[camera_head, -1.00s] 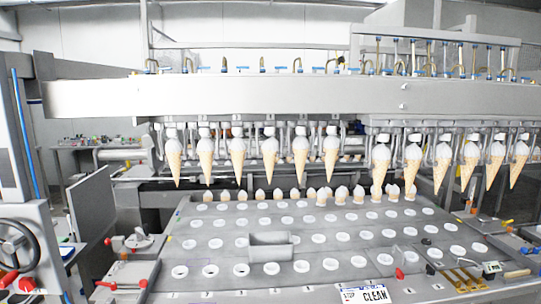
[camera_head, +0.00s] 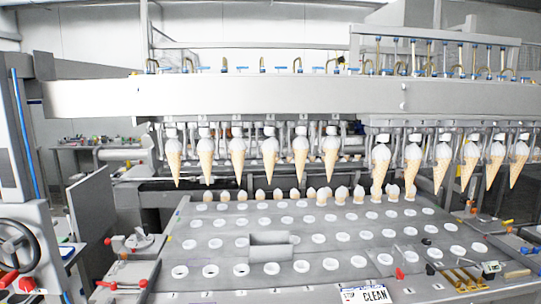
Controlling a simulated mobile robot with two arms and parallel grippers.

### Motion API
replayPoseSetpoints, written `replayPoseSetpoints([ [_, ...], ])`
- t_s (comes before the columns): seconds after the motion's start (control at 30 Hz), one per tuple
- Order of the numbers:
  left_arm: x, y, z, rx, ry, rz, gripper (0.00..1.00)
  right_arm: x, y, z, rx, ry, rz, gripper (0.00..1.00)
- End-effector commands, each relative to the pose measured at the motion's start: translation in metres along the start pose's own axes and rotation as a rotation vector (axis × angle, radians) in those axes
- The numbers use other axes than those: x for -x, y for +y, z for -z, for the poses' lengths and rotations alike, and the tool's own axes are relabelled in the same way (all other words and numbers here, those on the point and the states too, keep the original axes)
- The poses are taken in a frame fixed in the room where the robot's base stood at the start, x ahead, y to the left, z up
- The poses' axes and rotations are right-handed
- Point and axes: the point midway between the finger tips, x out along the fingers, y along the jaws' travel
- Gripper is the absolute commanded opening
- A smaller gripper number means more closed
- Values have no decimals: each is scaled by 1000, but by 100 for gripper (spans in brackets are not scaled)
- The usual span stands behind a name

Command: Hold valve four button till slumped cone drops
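A row of ice cream cones hangs under the steel beam (camera_head: 240,98), each with white ice cream on top. The left group includes a cone at its left end (camera_head: 174,168) and one at its right end (camera_head: 331,165). The right group starts with a cone (camera_head: 381,168) and runs to the right edge, where the cones look tilted. I cannot tell which cone is the slumped one. Small blue valve parts (camera_head: 325,70) and bent brass tubes line the beam's top; I cannot pick out the button for valve four. Neither of my grippers is in view.
A "CLEAN" sign (camera_head: 364,294) is at the front. Red-handled clamps (camera_head: 113,284) are at left. A dark handwheel (camera_head: 17,247) stands far left.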

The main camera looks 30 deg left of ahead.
Motion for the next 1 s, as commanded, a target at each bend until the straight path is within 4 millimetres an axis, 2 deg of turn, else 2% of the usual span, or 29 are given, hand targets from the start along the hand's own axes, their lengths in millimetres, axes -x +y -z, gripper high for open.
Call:
replayPoseSetpoints([
  [0.6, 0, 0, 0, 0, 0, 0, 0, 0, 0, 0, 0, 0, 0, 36],
  [0.63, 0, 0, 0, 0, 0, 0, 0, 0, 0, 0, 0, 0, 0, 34],
  [0.7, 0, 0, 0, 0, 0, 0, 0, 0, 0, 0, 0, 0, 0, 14],
  [0.77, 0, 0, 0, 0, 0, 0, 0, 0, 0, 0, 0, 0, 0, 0],
  [1.0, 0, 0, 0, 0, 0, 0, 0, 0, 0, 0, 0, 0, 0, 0],
])
